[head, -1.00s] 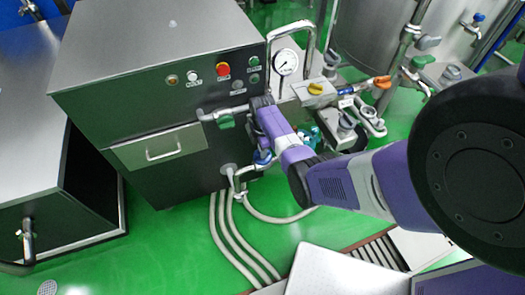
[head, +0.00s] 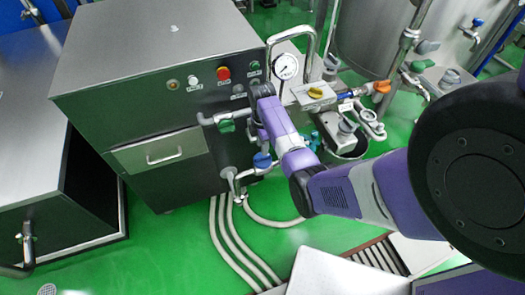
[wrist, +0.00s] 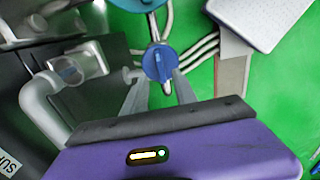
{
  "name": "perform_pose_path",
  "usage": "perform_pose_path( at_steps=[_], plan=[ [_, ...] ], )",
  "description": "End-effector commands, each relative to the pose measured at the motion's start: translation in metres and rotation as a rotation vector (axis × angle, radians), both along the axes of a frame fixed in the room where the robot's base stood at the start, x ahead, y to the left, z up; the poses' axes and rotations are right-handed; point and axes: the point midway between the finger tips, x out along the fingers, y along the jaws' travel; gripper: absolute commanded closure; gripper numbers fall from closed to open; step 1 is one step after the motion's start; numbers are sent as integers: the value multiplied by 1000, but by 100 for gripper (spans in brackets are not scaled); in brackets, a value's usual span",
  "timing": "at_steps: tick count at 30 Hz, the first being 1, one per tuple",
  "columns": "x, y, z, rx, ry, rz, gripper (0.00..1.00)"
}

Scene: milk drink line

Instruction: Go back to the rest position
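My gripper (wrist: 160,92) shows in the wrist view with its two grey fingers apart and nothing held between them. A blue valve handle (wrist: 160,62) appears in line with the gap between the fingers; I cannot tell how far below them it lies. In the head view my purple arm reaches in from the right, its end in front of the steel cabinet (head: 165,95). The fingers are not clearly visible there. A blue valve handle (head: 262,160) sits on the pipe below the arm's end.
A green-handled valve (head: 227,126) on a pipe is close left of my arm. A pressure gauge (head: 286,66), a yellow valve handle (head: 315,93) and an orange one (head: 382,87) stand behind it. Hoses (head: 232,240) run over the green floor. A pale panel (head: 340,275) lies at the front.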

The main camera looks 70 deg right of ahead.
Motion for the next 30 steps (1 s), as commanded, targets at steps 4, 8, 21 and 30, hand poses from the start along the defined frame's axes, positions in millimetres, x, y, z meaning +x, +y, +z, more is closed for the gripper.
perform_pose_path(
  at_steps=[4, 8, 21, 30],
  plan=[
    [0, 0, 12, -1, -1, 0, 66],
    [0, 0, 14, 1, 1, 0, 66],
    [0, 0, 14, 0, 0, 0, 66],
    [18, -22, 19, -82, -81, -162, 66]
  ],
)
